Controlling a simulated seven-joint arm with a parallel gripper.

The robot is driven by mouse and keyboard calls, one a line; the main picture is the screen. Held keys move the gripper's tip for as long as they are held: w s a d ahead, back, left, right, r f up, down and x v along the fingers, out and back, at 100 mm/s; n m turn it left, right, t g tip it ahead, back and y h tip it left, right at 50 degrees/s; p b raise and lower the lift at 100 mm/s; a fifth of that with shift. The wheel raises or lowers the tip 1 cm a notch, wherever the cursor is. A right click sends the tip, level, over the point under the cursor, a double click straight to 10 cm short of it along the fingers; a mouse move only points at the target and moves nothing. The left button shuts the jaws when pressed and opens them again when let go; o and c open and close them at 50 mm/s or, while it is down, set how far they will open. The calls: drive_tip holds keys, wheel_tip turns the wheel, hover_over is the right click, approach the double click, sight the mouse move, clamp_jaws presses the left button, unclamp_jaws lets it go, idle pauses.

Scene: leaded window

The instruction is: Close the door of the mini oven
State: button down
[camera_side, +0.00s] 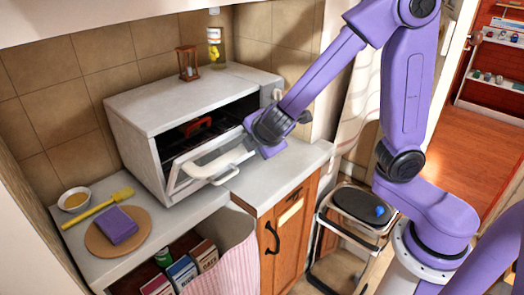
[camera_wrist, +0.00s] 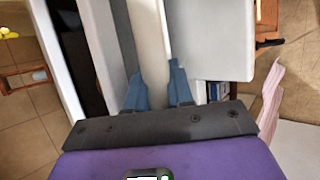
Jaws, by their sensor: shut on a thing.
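The white mini oven (camera_side: 180,110) stands on the counter. Its door (camera_side: 183,181) hangs partly open, tilted outward and down, with a pale curved handle (camera_side: 226,178) on the front. My gripper (camera_side: 256,143) is at the right end of the door. In the wrist view, the blue fingers of my gripper (camera_wrist: 164,82) are on either side of a long pale bar of the door (camera_wrist: 150,35); I cannot tell whether it is the edge or the handle. The dark oven inside shows left of it.
A round board (camera_side: 98,239) with a purple sponge (camera_side: 118,225), a yellow spatula (camera_side: 95,209) and a small bowl (camera_side: 75,200) lie left of the oven. The counter (camera_side: 290,165) is clear at right.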

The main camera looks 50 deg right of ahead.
drive_tip(key=shift+w+r+n+g, duration=0.15)
drive_tip(key=shift+w+r+g, duration=0.6)
drive_tip(key=shift+w, duration=0.15)
drive_tip(key=shift+w+r+n+g, duration=0.15)
drive_tip(key=shift+w+r+g, duration=0.45)
drive_tip(key=shift+w+g, duration=0.25)
drive_tip(key=shift+w+r, duration=0.4)
drive_tip(key=shift+w, duration=0.5)
drive_tip(key=shift+w+r, duration=0.35)
drive_tip(key=shift+w, duration=0.5)
drive_tip(key=c, duration=1.4)
unclamp_jaws()
drive_tip(key=shift+d, duration=0.1)
drive_tip(key=shift+a+r, duration=0.2)
drive_tip(key=shift+r, duration=0.1)
drive_tip(key=v, duration=1.1)
drive_tip(key=s+v, duration=0.1)
drive_tip(key=v, duration=0.4)
drive_tip(key=shift+s+r, duration=0.15)
drive_tip(key=shift+s, duration=0.05)
